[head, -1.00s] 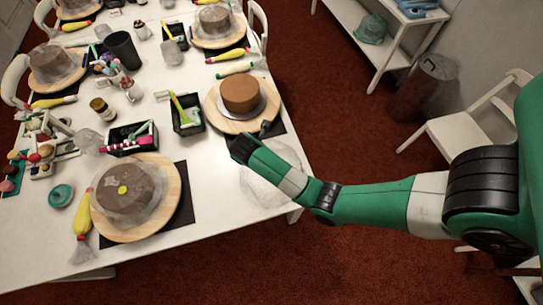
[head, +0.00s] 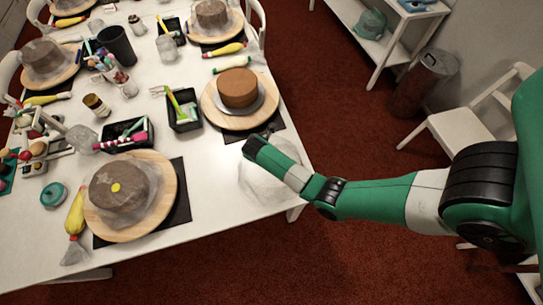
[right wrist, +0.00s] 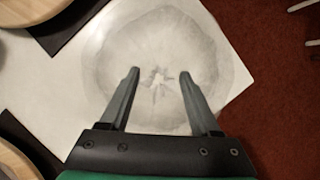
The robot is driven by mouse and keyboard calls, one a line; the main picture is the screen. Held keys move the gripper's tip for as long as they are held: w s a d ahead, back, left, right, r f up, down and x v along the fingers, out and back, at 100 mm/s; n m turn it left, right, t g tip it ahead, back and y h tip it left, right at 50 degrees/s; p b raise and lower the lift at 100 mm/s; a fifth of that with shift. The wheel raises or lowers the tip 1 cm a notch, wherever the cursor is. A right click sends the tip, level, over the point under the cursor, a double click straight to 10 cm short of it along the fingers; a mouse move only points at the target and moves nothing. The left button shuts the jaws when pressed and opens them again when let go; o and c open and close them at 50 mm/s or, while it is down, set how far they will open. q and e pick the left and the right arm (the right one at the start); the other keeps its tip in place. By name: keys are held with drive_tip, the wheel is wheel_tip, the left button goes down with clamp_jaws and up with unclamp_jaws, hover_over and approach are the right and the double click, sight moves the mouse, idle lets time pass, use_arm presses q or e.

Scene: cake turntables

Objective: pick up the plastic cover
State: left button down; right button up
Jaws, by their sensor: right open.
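The plastic cover (head: 262,190) is a clear, round, faintly visible shape on the white table's near right corner, partly behind my right forearm in the head view. In the right wrist view the cover (right wrist: 160,30) looks like a translucent disc with a bright spot at its middle. My right gripper (right wrist: 157,72) is open above it, with its two fingers spread either side of the centre. No contact with the cover can be made out. In the head view my right gripper (head: 251,146) is mostly hidden by its own wrist. My left gripper is out of view.
An uncovered brown cake (head: 238,87) stands on a wooden turntable (head: 212,106) just beyond the cover. A cake under clear plastic (head: 122,190) stands on another turntable at front left. Black tool trays (head: 184,124) and piping bags crowd the table.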

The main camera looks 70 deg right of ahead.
clamp_jaws()
idle(1.4)
